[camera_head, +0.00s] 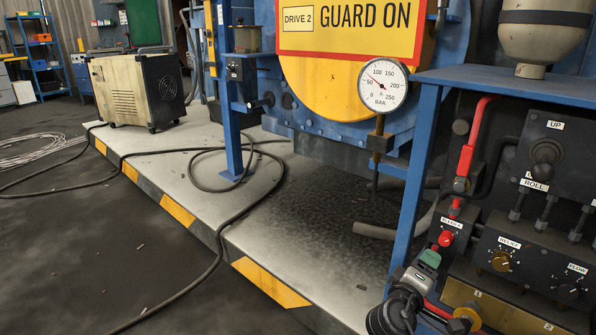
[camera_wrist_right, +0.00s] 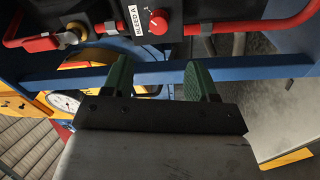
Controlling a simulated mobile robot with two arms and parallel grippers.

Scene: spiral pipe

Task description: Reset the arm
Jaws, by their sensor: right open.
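My right gripper (camera_head: 428,262) shows at the lower right of the head view, with green finger pads, in front of the blue-framed control panel. In the right wrist view the two green fingers of the gripper (camera_wrist_right: 159,80) stand apart with nothing between them. A blue frame bar (camera_wrist_right: 155,73) shows beyond the fingers. The red knob (camera_wrist_right: 158,22) labelled BLEED A is a short way past the fingertips, apart from them. In the head view the red knob (camera_head: 446,239) is just above and right of the gripper. My left gripper is not in view.
A hose (camera_head: 220,235) crosses the platform (camera_head: 290,220). A beige machine (camera_head: 137,88) stands at the left. The dark floor is mostly clear.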

